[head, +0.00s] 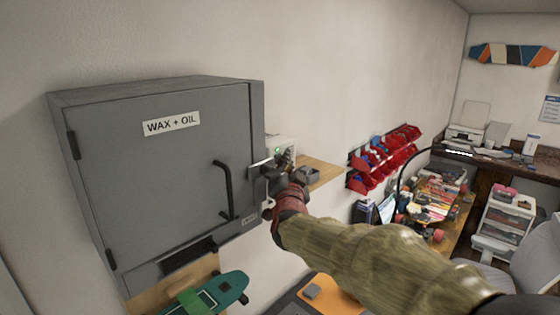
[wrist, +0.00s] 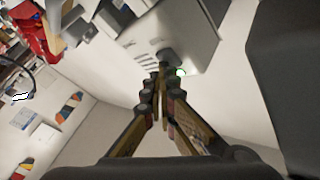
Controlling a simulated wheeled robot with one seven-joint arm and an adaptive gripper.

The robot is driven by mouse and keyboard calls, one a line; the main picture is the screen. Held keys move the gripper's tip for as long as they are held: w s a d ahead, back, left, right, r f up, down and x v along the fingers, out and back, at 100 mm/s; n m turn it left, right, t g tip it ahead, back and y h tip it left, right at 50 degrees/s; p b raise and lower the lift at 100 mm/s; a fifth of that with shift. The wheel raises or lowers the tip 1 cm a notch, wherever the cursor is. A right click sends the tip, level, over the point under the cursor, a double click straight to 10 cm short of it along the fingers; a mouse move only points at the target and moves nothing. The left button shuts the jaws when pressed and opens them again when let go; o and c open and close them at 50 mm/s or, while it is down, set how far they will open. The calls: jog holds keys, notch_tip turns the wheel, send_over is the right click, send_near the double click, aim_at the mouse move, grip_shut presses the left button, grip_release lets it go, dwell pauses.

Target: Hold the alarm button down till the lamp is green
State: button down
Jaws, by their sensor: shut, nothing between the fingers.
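The alarm box (head: 284,143) is a small white box on the wall at the right side of the grey cabinet. In the wrist view the white box (wrist: 190,40) has a dark round button (wrist: 168,55) and vent slots. Its lamp (head: 278,150) glows green, and the green lamp also shows in the wrist view (wrist: 181,73). My gripper (wrist: 160,72) is shut and empty, its fingertips at the button's edge. I cannot tell whether they press it. In the head view my gripper (head: 282,164) partly hides the box and covers the button.
The grey WAX + OIL cabinet (head: 150,180), with a dark handle (head: 224,190), stands close left of my gripper. A wooden shelf (head: 322,172) with a grey tray (head: 307,177) is just right. Red bins (head: 384,160) hang farther along the wall.

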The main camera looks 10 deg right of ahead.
jog(key=shift+s+d, duration=0.1)
dwell(0.7)
jog(key=shift+s+d+b, duration=0.4)
jog(key=shift+s+b, duration=0.2)
jog(key=shift+b, duration=0.15)
jog(key=s+d+b, duration=0.1)
jog(key=s, duration=0.1)
jog(key=s+d+b, duration=0.2)
jog(key=shift+b, duration=0.3)
